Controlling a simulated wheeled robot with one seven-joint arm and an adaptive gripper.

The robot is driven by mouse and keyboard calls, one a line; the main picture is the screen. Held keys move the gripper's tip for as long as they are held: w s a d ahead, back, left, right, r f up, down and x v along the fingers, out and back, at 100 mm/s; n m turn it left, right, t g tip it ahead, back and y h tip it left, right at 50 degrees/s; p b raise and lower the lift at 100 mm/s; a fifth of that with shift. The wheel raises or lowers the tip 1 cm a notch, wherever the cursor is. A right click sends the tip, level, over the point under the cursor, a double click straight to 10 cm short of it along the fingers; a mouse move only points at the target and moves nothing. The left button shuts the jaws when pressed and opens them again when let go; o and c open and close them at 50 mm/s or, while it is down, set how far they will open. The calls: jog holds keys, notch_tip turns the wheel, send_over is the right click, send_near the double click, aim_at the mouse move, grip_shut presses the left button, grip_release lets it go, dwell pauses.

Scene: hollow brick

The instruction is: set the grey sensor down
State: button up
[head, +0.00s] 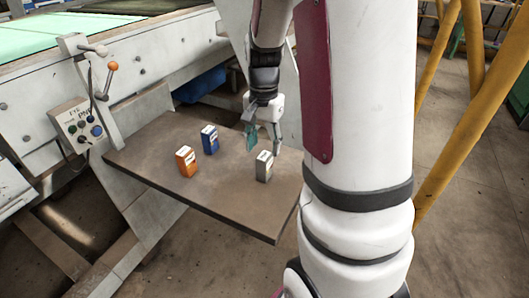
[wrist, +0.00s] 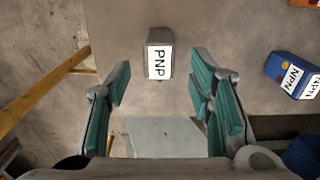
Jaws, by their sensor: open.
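The grey sensor (head: 264,167) stands upright on the brown board (head: 190,189), near its right side. In the wrist view the grey sensor (wrist: 159,37) shows a white label reading PNP. My gripper (head: 262,138) is just behind and above it in the head view. In the wrist view my gripper (wrist: 160,72) is open, with its green-padded fingers apart on the left and right. The sensor lies beyond the fingertips, roughly centred between them. Nothing is held. Whether a finger touches the sensor I cannot tell.
A blue sensor (head: 209,139) labelled NPN in the wrist view (wrist: 280,68) and an orange sensor (head: 186,161) stand left of the grey one. A control box (head: 79,125) is beside the board's left edge. The board's front is clear.

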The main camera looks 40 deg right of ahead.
notch_tip(320, 180, up, 6)
jog(key=r+p, duration=0.1)
jog(key=s+a+r+n+t, duration=0.1)
jog(key=s+a+r+n, duration=0.25)
jog(key=a, duration=0.25)
jog(key=s+a+r+n, duration=0.3)
jog(key=s+a+r, duration=0.15)
jog(key=a, duration=0.25)
jog(key=s+a+n, duration=0.3)
jog(key=s, duration=0.4)
jog(key=s+a+f+n, duration=0.1)
jog(key=s+a+n, duration=0.2)
jog(key=s, duration=0.4)
jog(key=shift+s+a+n, duration=0.3)
jog(key=shift+a+n, duration=0.1)
jog(key=shift+n, duration=0.35)
notch_tip(320, 180, up, 16)
jog(key=t+p, duration=0.3)
jog(key=p, duration=1.1)
jog(key=shift+p, duration=0.4)
jog(key=shift+d, duration=0.1)
